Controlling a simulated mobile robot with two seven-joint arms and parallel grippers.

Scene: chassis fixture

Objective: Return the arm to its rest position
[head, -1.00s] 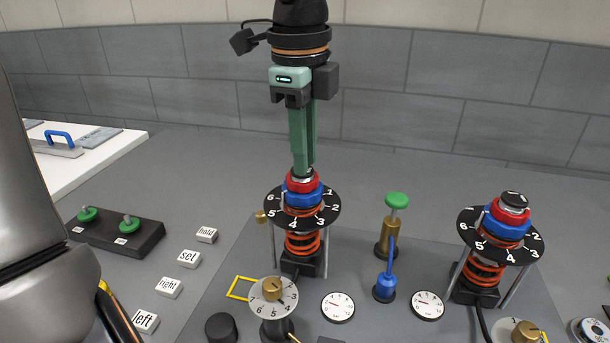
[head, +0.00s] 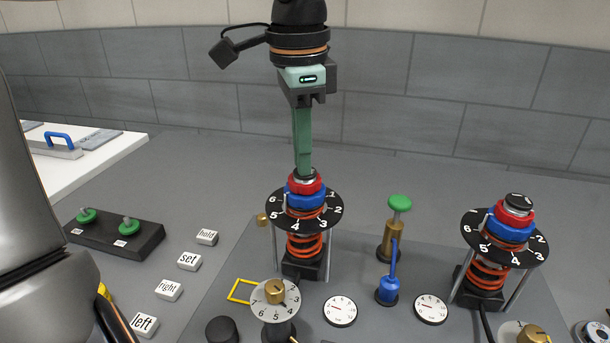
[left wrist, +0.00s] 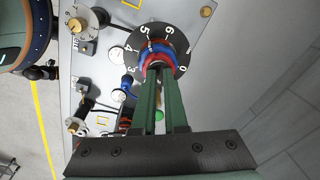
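My left gripper (head: 303,170) hangs upright, pointing down, over the left spring post (head: 305,220). Its two green fingers end at the top of that post, just above the red collar (head: 304,186), and hide the post's cap. In the left wrist view, a narrow gap shows between the fingers (left wrist: 158,68), with the red and blue collars and numbered black disc (left wrist: 140,38) beyond the tips. I cannot tell whether the tips touch or grip the cap. My right gripper is not in view.
The right spring post (head: 497,245) stands apart with its black cap showing. A green-topped plunger (head: 399,203) and blue lever (head: 389,285) stand between the posts. A dial (head: 275,299) is in front. A black block with green knobs (head: 115,235) lies left. Above the posts is free room.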

